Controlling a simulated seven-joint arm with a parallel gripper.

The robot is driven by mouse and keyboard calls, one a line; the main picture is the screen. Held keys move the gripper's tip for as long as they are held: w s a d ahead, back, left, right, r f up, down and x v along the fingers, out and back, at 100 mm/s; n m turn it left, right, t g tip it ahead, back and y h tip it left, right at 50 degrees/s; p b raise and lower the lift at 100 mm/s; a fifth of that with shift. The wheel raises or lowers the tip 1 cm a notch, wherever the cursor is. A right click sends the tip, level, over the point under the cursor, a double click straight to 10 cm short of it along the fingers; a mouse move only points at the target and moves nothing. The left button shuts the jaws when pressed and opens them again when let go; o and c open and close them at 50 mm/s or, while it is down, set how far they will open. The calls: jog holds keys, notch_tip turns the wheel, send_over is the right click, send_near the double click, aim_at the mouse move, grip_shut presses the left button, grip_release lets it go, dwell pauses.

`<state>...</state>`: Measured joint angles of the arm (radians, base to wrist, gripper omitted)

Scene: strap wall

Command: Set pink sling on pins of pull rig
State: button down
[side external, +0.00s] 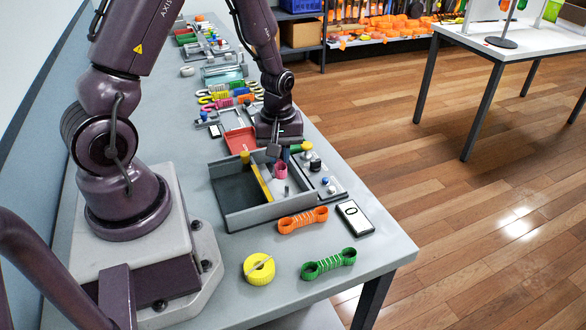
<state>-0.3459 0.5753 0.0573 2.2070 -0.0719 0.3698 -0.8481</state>
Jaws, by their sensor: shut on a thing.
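The pink sling (280,170) is a small pink loop in the right part of a grey open frame, which looks like the pull rig (250,214). My gripper (274,152) is directly above the sling, pointing down, and is shut on it as far as the view shows. The sling's upper part and the far side of the rig are hidden by my gripper. A short grey pin (286,190) stands near the sling. I cannot tell whether the sling is around a pin. A yellow bar (262,184) crosses the frame left of the sling.
An orange sling (303,220), a green sling (328,263), a yellow round tape (258,269) and a display box (355,217) lie in front of the rig. A plate with knobs (325,181) adjoins its right. A red tray (240,141) and several coloured slings (225,102) lie behind.

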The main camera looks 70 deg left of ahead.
aim_at(282, 187)
jog(key=shift+w+a+n, duration=0.1)
jog(key=shift+w+n, duration=0.1)
jog(key=shift+n, duration=0.9)
jog(key=shift+f+n, duration=0.1)
jog(key=shift+n, duration=0.3)
jog(key=shift+f, duration=3.05)
jog(key=shift+f, duration=0.2)
jog(key=c, duration=0.7)
grip_release()
jog(key=shift+o, duration=0.2)
jog(key=shift+r, duration=0.1)
